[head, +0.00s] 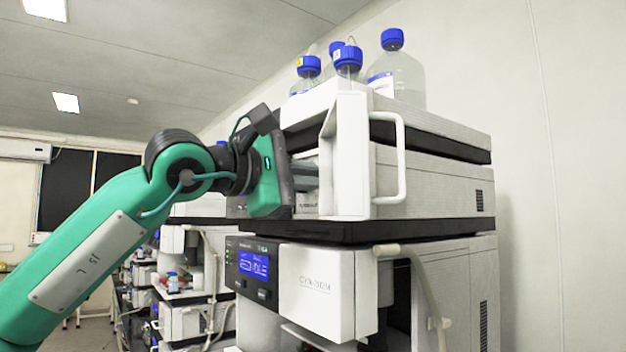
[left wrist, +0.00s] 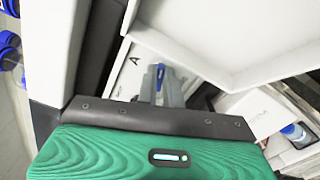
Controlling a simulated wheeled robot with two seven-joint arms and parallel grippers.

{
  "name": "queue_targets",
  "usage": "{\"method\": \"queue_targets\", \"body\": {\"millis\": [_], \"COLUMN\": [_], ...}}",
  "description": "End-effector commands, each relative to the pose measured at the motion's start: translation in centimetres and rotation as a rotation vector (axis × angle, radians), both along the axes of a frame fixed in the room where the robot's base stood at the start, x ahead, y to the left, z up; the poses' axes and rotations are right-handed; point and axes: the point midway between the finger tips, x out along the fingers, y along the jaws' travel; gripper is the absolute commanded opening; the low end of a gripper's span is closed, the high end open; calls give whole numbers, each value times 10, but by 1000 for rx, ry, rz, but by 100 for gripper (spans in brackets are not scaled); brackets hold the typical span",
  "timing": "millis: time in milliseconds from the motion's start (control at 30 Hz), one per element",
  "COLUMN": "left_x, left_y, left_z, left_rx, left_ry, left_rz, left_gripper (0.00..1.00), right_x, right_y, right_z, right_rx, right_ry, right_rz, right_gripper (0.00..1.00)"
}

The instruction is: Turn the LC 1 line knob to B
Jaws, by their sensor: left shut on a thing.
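My left gripper (head: 308,172) reaches in from the left to the upper module of the near column stack, behind an open white door. In the left wrist view, its grey fingers (left wrist: 163,88) are shut on the line knob, of which a small blue part (left wrist: 160,71) shows between them. A black letter A (left wrist: 135,60) is on the white panel to the left of the knob. No letter B shows. The fingers hide most of the knob, and the door hides it in the head view. My right gripper is in neither view.
The open white door (head: 352,155) with its handle stands close to the right of the gripper. Blue-capped bottles (head: 393,72) stand on top of the stack. A lower module with a blue display (head: 253,263) is below. More stacks stand behind on the left.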

Motion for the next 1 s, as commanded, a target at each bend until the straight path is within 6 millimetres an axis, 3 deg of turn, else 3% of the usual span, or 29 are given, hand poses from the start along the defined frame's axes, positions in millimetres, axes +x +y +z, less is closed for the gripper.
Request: {"method": "queue_targets", "body": {"millis": [400, 1000], "left_x": [-1, -1], "left_y": [0, -1], "left_z": [-2, -3], "left_rx": [159, 207], "left_ry": [-219, -284], "left_rz": [-1, -1], "left_gripper": [0, 0], "right_x": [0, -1], "right_y": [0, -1], "right_z": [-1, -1], "right_rx": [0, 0], "right_ry": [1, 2], "right_rz": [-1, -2], "right_gripper": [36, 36]}}
